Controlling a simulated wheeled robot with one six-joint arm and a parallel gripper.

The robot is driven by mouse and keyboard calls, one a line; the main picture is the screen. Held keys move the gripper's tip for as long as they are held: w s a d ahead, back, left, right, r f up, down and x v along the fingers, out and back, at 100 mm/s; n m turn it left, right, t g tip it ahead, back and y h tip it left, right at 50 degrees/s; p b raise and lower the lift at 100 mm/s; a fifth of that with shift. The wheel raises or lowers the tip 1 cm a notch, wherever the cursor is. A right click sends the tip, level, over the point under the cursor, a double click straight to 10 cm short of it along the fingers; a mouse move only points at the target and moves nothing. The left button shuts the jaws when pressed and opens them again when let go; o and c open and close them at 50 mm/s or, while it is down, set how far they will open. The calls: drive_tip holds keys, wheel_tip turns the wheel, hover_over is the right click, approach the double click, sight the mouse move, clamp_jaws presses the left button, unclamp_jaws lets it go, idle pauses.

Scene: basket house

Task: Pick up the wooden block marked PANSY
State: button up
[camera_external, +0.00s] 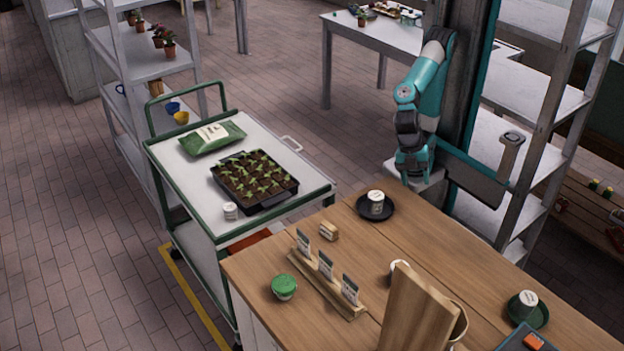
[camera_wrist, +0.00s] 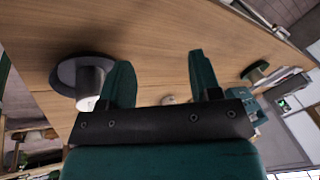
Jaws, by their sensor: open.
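A small wooden block (camera_external: 328,231) lies on the wooden table behind the left end of the seed-packet rack. Its marking is too small to read, so I cannot tell whether it says PANSY. My gripper (camera_wrist: 161,75) is open, with its two dark green fingers apart and nothing held between them. In the external view my arm hangs down by the table's back edge, to the right of and behind the block, well apart from it. I cannot make out the block for certain in the wrist view.
A dark saucer (camera_external: 389,211) with a white cup (camera_external: 376,197) stands between my arm and the block. Bare tabletop surrounds the block's right side.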

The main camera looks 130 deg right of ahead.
drive_tip(key=w+d+r+n+p, duration=0.2)
drive_tip(key=w+r+n+p, duration=0.45)
drive_tip(key=w, duration=0.85)
drive_tip(key=w+d+r+n+p, duration=0.1)
drive_tip(key=w+d+n+p, duration=0.2)
drive_tip(key=w+d, duration=0.35)
drive_tip(key=w+d+r+n+p, duration=0.2)
drive_tip(key=w+d+n+p, duration=0.15)
drive_tip(key=w, duration=0.55)
drive_tip(key=p, duration=0.2)
approach(329, 225)
drive_tip(key=shift+m+g, duration=0.3)
drive_tip(key=x, duration=0.3)
drive_tip(key=w+x, duration=0.1)
drive_tip(key=x, duration=0.1)
drive_tip(key=shift+f, duration=0.1)
drive_tip(key=shift+p+x, duration=0.75)
drive_tip(key=shift+x, duration=2)
drive_tip(key=shift+s, duration=0.15)
drive_tip(key=c, duration=1)
